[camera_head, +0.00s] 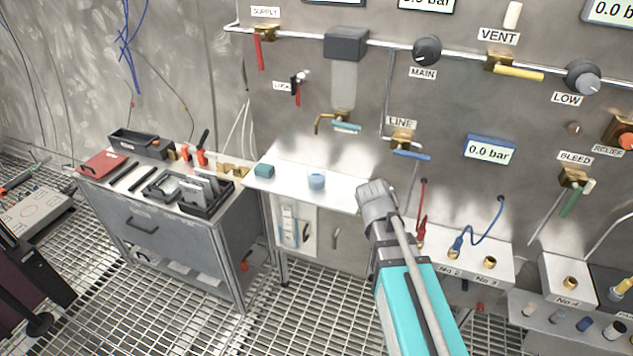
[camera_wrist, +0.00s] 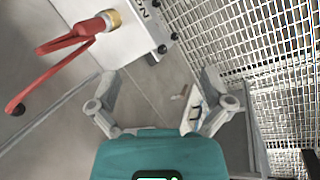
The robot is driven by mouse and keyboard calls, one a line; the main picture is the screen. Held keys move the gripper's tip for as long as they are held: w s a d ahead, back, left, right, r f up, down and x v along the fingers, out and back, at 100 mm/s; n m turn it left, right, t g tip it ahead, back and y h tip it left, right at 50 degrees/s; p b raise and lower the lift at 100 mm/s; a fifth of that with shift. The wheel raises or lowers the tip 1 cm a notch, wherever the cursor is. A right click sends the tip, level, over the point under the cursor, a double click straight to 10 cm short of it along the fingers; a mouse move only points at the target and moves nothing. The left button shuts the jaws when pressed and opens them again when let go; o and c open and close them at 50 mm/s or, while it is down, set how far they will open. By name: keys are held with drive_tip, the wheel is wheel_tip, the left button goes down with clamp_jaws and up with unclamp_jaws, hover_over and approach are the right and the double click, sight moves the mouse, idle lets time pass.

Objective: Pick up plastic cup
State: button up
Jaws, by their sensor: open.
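A small light-blue cup-like object (camera_head: 316,181), seemingly the plastic cup, stands on the white shelf (camera_head: 291,184) against the steel wall in the head view. My gripper (camera_head: 372,188) is at the shelf's right end, to the right of the blue object and apart from it. In the wrist view my gripper (camera_wrist: 157,80) has its two fingers spread wide with nothing between them. The cup does not show in the wrist view.
A teal block (camera_head: 264,170) sits left of the cup. A tool cabinet (camera_head: 166,231) stands further left. Valves and gauges cover the wall above. A red hose with a brass fitting (camera_wrist: 112,20) is at upper left in the wrist view. The grating floor (camera_head: 300,310) is clear.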

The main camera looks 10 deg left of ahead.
drive_tip(key=w+a+r+n+t+h, duration=0.1)
drive_tip(key=w+a+n, duration=0.1)
drive_tip(key=a, duration=0.3)
drive_tip(key=w+a+r+n+t+h, duration=0.1)
drive_tip(key=w+a+n+t, duration=0.1)
drive_tip(key=a+n, duration=0.3)
drive_tip(key=w+a+r+n+t+h+b, duration=0.1)
drive_tip(key=w+a+r+n, duration=0.1)
drive_tip(key=a+n, duration=0.2)
drive_tip(key=shift+w+a+t, duration=0.2)
drive_tip(key=shift+a+t, duration=0.2)
drive_tip(key=shift+a, duration=0.1)
drive_tip(key=n+t, duration=0.5)
drive_tip(key=n, duration=0.4)
approach(310, 179)
drive_tip(key=shift+s+a+h+b, duration=0.25)
drive_tip(key=shift+a+h+b, duration=0.05)
drive_tip(key=shift+b, duration=0.05)
drive_tip(key=shift+w, duration=0.1)
drive_tip(key=b+x, duration=0.2)
drive_tip(key=x, duration=0.5)
drive_tip(key=shift+d+f+b, duration=0.1)
drive_tip(key=shift+f+b, duration=0.05)
drive_tip(key=shift+b, duration=0.2)
drive_tip(key=shift+w+d+f, duration=0.15)
drive_tip(key=shift+w+d, duration=0.2)
drive_tip(key=shift+w, duration=0.15)
